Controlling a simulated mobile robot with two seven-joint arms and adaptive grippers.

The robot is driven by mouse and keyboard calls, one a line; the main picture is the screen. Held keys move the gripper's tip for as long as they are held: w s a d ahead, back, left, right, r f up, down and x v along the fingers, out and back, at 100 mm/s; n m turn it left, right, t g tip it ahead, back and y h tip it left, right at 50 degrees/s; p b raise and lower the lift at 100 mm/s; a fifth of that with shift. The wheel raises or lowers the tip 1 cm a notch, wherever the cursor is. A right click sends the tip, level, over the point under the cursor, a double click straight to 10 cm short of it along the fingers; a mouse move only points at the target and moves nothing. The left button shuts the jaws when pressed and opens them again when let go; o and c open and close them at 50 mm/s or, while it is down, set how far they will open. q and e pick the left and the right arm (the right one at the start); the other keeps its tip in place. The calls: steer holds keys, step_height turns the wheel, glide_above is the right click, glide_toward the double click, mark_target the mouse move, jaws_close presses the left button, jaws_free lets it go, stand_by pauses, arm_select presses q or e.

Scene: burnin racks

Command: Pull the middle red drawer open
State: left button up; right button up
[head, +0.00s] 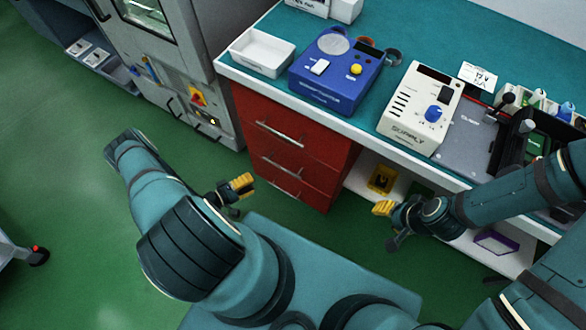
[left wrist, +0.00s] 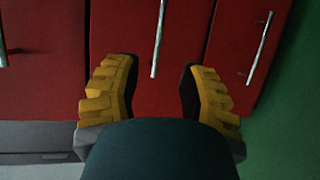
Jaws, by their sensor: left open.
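A red three-drawer unit (head: 334,177) stands under the teal workbench, all drawers flush. The middle drawer's silver bar handle (head: 280,168) shows in the head view between the top and bottom handles. My left gripper (head: 241,186) is open and empty in front of the unit, to the left of the handles. In the left wrist view the handle of the middle drawer (left wrist: 158,40) lies ahead, lined up with the gap between the yellow fingers of the left gripper (left wrist: 159,66), apart from them. My right gripper (head: 384,209) is right of the unit; its opening is unclear.
The workbench (head: 265,80) holds a white tray (head: 262,54), a blue device (head: 335,72) and a cream supply box (head: 420,108). A low shelf with a yellow item (head: 382,178) is right of the drawers. A grey cabinet (head: 185,55) stands left; green floor is clear before the drawers.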

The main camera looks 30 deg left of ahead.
mark_target(281, 167)
arm_select(q)
steer(key=b+x, duration=0.2)
steer(key=x, duration=1.1)
steer(key=shift+w, duration=0.35)
jaws_close()
